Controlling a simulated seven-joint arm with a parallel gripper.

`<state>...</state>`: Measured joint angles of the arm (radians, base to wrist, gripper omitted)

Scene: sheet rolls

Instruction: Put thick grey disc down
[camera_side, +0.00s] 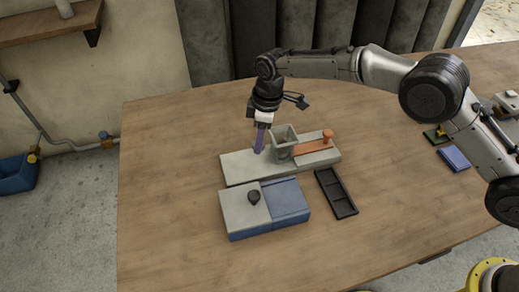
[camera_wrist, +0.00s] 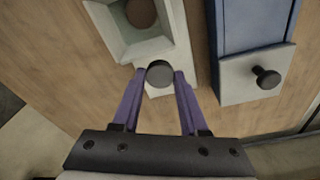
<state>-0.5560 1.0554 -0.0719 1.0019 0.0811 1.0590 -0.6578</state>
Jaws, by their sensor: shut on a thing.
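The thick grey disc (camera_wrist: 159,73) is dark and round, and it sits between the purple fingertips of my gripper (camera_wrist: 159,76), which is shut on it. In the side view my gripper (camera_side: 259,150) points down over the bare left end of a long pale grey block (camera_side: 240,168), left of its square hopper (camera_side: 283,140). I cannot make out the disc in the side view, nor tell whether it touches the block. In the wrist view the hopper (camera_wrist: 118,35) is just beyond the disc, with something brown and round inside.
An orange slide with a knob (camera_side: 327,136) lies on the block's right part. In front stands a blue box (camera_side: 288,205) with a grey top and black knob (camera_side: 254,197). A black compartment tray (camera_side: 336,193) lies to the right. The table's left side is clear.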

